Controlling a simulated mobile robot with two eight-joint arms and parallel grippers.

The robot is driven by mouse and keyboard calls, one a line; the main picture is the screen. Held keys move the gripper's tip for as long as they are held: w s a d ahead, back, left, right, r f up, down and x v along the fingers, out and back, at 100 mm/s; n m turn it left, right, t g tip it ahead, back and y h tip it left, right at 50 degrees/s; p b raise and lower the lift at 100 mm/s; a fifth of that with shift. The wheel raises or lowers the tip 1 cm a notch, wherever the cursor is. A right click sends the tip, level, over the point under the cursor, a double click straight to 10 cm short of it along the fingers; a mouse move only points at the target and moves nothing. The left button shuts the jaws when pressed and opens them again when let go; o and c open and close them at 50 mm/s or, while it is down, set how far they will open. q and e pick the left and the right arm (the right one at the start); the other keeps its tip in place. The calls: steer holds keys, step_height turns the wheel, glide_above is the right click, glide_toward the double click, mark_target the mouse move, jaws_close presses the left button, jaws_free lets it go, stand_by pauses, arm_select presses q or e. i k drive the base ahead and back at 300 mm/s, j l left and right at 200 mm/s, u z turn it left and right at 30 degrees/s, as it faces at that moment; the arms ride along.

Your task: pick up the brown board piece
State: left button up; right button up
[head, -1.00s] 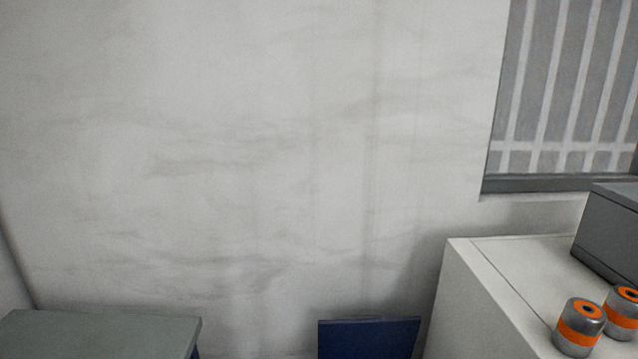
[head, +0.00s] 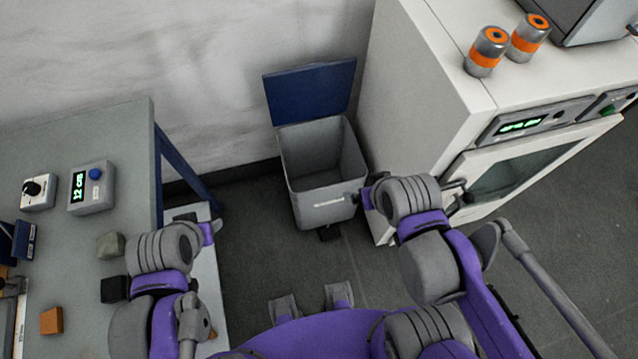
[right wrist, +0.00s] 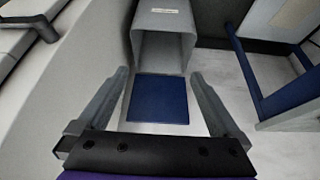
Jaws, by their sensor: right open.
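A small orange-brown block (head: 51,320) lies on the grey-green table at the lower left of the head view. It is the only clearly brown piece I can make out, and I cannot tell for sure that it is the board piece. My left arm stands beside the table's right edge, to the right of the block. I cannot make out its gripper. My right gripper (right wrist: 159,76) is open and empty in the right wrist view. It points toward the grey bin and its blue lid, away from the table.
The table (head: 110,135) also holds a dark block (head: 115,289), a grey-green block (head: 110,245) and a box with a display (head: 91,188). An open grey bin (head: 322,200) with a blue lid (head: 310,92) stands on the floor beside a white cabinet (head: 415,95) carrying two cans.

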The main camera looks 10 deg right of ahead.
mark_target(51, 322)
steer(key=u, duration=0.45)
steer(key=l+u, duration=0.1)
steer(key=u, duration=1.15)
steer(key=k+u, duration=0.1)
steer(key=u, duration=0.75)
steer(key=j+z, duration=0.15)
steer(key=j, duration=1)
